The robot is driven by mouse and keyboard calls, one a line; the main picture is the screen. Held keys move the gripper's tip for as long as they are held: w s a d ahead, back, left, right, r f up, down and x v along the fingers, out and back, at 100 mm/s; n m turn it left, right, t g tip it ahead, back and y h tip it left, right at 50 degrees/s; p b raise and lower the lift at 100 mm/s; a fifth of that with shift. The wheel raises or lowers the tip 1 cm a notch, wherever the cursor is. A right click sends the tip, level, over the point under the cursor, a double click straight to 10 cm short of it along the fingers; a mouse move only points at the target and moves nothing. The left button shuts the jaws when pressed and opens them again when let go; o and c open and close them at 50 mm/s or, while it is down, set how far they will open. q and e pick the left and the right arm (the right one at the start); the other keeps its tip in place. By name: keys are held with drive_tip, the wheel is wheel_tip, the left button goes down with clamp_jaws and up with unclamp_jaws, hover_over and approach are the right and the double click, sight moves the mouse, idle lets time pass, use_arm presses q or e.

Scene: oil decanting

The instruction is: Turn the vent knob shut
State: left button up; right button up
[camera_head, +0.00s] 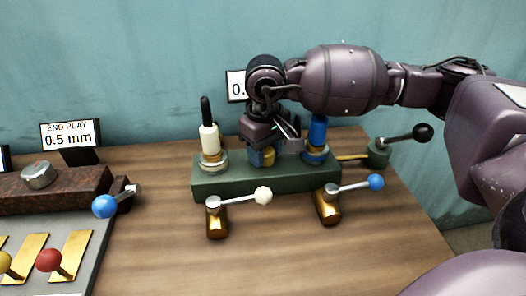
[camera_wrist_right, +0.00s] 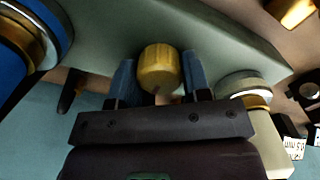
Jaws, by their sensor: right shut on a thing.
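The vent knob (camera_wrist_right: 160,68) is a ribbed brass knob on the green block (camera_head: 230,183), between a white-handled fitting (camera_head: 209,138) and a blue-handled fitting (camera_head: 318,132). In the wrist view the two blue finger pads of my right gripper (camera_wrist_right: 159,82) stand on either side of the knob, shut on it. In the head view my right gripper (camera_head: 265,156) reaches down behind the block's front edge, and its hand hides most of the knob. The knob's turn angle cannot be read. My left gripper is not in view.
Two brass valves, with a white-ball lever (camera_head: 263,196) and a blue-ball lever (camera_head: 376,182), stand in front of the block. A black-ball lever (camera_head: 423,132) is at right. An "END PLAY 0.5 mm" sign (camera_head: 70,134) stands at left. The front middle table is clear.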

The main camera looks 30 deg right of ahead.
sight(265, 150)
drive_tip(key=shift+r, duration=0.1)
idle(0.4)
drive_tip(key=o, duration=0.9)
wheel_tip(265, 150, up, 11)
drive_tip(key=shift+f+p, duration=0.15)
drive_tip(key=shift+p, duration=0.55)
